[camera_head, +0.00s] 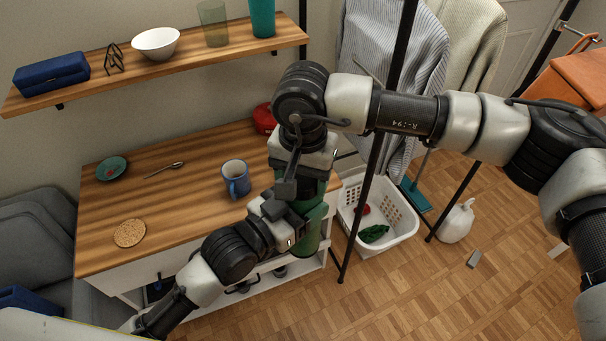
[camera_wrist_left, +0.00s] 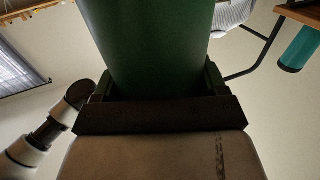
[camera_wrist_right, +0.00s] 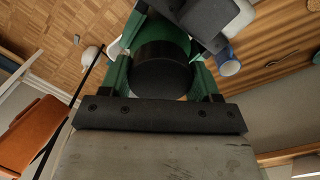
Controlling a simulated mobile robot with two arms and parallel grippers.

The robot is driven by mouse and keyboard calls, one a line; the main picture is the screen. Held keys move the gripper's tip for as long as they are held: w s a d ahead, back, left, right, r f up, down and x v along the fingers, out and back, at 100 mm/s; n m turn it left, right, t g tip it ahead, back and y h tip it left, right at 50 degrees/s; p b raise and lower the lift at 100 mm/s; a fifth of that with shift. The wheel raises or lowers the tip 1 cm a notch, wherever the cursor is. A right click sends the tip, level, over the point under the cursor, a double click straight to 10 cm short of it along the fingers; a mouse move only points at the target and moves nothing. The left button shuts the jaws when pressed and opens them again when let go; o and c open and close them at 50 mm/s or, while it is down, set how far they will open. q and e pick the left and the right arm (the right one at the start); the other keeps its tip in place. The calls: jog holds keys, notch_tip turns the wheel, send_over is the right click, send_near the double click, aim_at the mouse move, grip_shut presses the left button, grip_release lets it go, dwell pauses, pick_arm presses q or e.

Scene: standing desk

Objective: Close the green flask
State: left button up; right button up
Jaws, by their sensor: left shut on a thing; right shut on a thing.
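The green flask (camera_head: 313,232) stands upright in front of the desk's right end, partly hidden by my arms. My left gripper (camera_head: 297,212) is shut around its body, which fills the top of the left wrist view (camera_wrist_left: 150,45). My right gripper (camera_head: 304,160) points down over the flask's top. In the right wrist view a round black lid (camera_wrist_right: 160,78) lies between the right fingers, and the gripper is shut on it. Green shows around and behind the lid. The lid is in line with the flask; whether it is seated or apart is hidden.
The wooden desk (camera_head: 150,210) holds a blue mug (camera_head: 236,180), teal dish (camera_head: 111,168), spoon (camera_head: 164,170) and cork coaster (camera_head: 130,233). A shelf (camera_head: 100,80) is above. A white basket (camera_head: 397,240) and black rack post (camera_head: 362,215) stand close on the right.

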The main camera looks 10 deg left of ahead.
jog(key=m, duration=0.6)
jog(key=shift+m, duration=0.4)
jog(key=m, duration=2)
jog(key=o, duration=1.1)
jog(key=shift+s+a, duration=0.1)
jog(key=shift+s, duration=0.1)
